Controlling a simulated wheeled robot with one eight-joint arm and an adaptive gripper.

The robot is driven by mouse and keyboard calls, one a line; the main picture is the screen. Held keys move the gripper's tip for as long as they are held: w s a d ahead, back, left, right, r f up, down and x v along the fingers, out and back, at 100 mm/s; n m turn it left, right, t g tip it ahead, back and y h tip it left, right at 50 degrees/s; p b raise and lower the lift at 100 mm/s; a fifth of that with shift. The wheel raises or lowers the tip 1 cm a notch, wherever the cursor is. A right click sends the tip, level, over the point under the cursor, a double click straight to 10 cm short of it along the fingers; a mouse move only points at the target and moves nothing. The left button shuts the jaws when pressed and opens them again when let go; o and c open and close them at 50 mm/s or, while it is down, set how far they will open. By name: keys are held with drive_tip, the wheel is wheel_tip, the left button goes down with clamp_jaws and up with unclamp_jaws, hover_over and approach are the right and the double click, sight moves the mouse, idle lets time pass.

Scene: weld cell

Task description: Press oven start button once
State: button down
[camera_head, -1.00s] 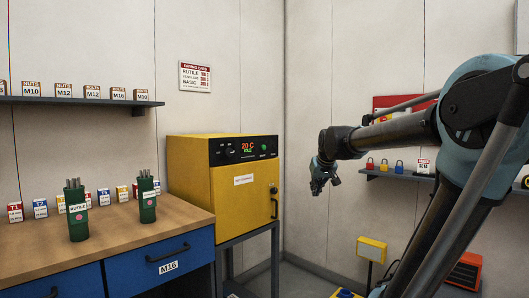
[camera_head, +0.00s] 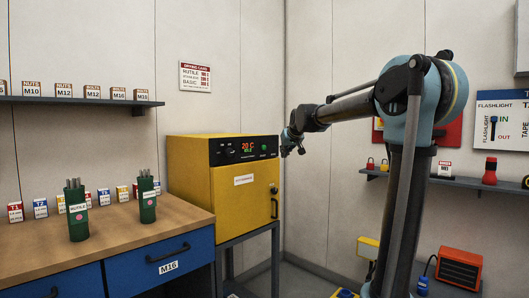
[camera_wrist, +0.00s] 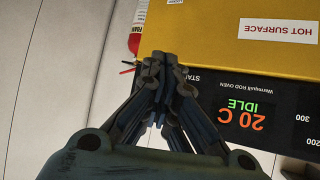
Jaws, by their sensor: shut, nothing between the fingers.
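The yellow oven (camera_head: 242,207) stands left of centre in the head view. Its black front panel has a display (camera_head: 247,147) reading 20 C and IDLE, which shows upside down in the wrist view (camera_wrist: 244,116). A small green start button (camera_head: 264,147) sits on the panel right of the display. My gripper (camera_head: 291,148) is shut and empty, just right of the panel in the head view. In the wrist view my gripper (camera_wrist: 163,62) overlaps the panel's end by the partly covered START label; the button is hidden there. I cannot tell whether it touches.
A workbench (camera_head: 120,222) with two green rod holders stands left of the oven. A wall shelf (camera_head: 400,180) with padlocks is at the right, behind my arm. The oven door has a black handle (camera_head: 275,207).

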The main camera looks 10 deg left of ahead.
sight(264, 147)
drive_tip(key=w+a, duration=0.5)
drive_tip(key=a, duration=0.2)
drive_tip(key=shift+w, duration=0.2)
idle(1.7)
drive_tip(key=shift+w+a, duration=0.15)
drive_tip(key=shift+a, duration=0.15)
drive_tip(key=shift+w+a, duration=0.35)
drive_tip(key=shift+a, duration=0.1)
idle(1.0)
drive_tip(key=shift+s+d, duration=0.1)
drive_tip(key=shift+d, duration=0.05)
drive_tip(key=shift+s+d, duration=0.5)
drive_tip(key=shift+d, duration=0.15)
idle(0.4)
